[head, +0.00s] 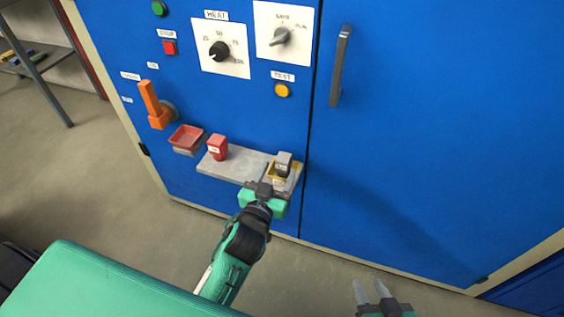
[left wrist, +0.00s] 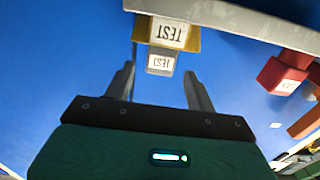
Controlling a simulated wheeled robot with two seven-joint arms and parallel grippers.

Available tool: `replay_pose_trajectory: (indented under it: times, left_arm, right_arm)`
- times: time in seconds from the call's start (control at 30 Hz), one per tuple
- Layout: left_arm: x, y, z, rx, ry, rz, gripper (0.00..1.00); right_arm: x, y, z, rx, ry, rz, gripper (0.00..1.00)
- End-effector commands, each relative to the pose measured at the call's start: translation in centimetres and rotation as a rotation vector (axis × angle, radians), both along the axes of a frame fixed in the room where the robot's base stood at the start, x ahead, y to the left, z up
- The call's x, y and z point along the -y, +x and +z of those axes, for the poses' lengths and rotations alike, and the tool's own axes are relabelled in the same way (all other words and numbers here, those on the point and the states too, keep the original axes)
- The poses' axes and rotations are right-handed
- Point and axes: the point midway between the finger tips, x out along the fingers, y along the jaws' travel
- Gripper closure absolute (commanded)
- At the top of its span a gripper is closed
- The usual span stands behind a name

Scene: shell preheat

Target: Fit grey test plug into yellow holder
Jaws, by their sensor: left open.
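The grey test plug (head: 284,158) stands upright in the yellow holder (head: 270,170) at the right end of the grey shelf on the blue cabinet. My left gripper (head: 272,187) is open just in front of the plug. In the left wrist view its fingers (left wrist: 160,70) are apart on either side of the plug, with visible gaps. My right gripper (head: 371,290) is open and empty, low at the front.
The grey shelf (head: 232,170) also carries a red plug (head: 217,147). An empty-looking red holder (head: 186,138) and an orange handle (head: 154,105) are further left. Knobs and buttons are above. A door handle (head: 341,66) is at the upper right.

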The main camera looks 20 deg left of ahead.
Motion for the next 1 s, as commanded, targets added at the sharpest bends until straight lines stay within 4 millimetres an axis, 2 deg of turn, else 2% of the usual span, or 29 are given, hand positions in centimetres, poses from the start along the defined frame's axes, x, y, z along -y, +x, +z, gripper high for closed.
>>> replay_pose_trajectory:
  times: [0.1, 0.3, 0.6, 0.77, 1.0]
  left_arm:
    - [-0.1, -2.1, -0.1, -0.003, -0.003, 0.001, 0.44]
    - [-0.2, -4.9, 0.0, -0.001, -0.001, 0.000, 0.44]
    - [-0.2, -6.9, -0.2, -0.014, -0.003, -0.003, 0.44]
    - [0.5, -9.2, -2.5, -0.150, -0.022, -0.046, 0.44]
    - [3.9, -15.3, -6.6, -0.445, -0.045, -0.235, 0.44]
  right_arm:
    - [0.2, 0.0, 0.0, -0.012, -0.008, -0.002, 0.64]
    - [0.4, -0.1, -0.1, -0.022, -0.015, -0.002, 0.64]
    - [0.5, -0.1, 0.0, -0.031, -0.019, -0.002, 0.64]
    - [0.5, -0.1, 0.0, -0.030, -0.019, -0.003, 0.64]
    - [0.5, 0.1, 0.1, -0.025, -0.017, -0.004, 0.64]
